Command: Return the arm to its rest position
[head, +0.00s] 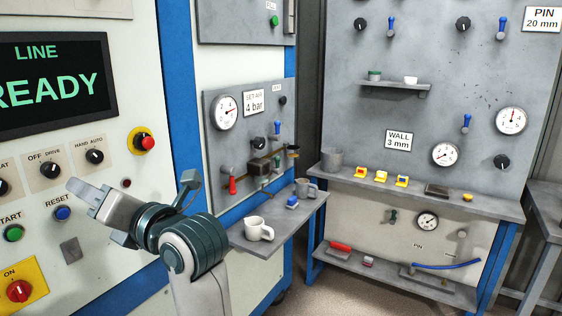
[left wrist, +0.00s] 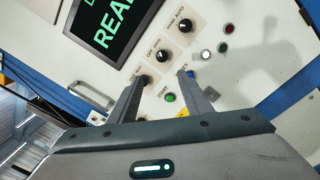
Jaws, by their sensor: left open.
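My left arm reaches up from the bottom of the head view, and its gripper (head: 80,187) points left at the control panel (head: 110,236). In the left wrist view the gripper (left wrist: 161,78) has its two fingers spread with nothing between them. The green START button (left wrist: 170,98) shows between the fingers, and the blue RESET button (left wrist: 190,73) is by the right fingertip. I cannot tell how far the fingertips are from the panel. My right gripper is not in view.
The screen (head: 54,84) reads LINE READY. A red emergency button (head: 147,142) is on the panel above the gripper. A workbench (head: 420,197) with small parts stands at the back right.

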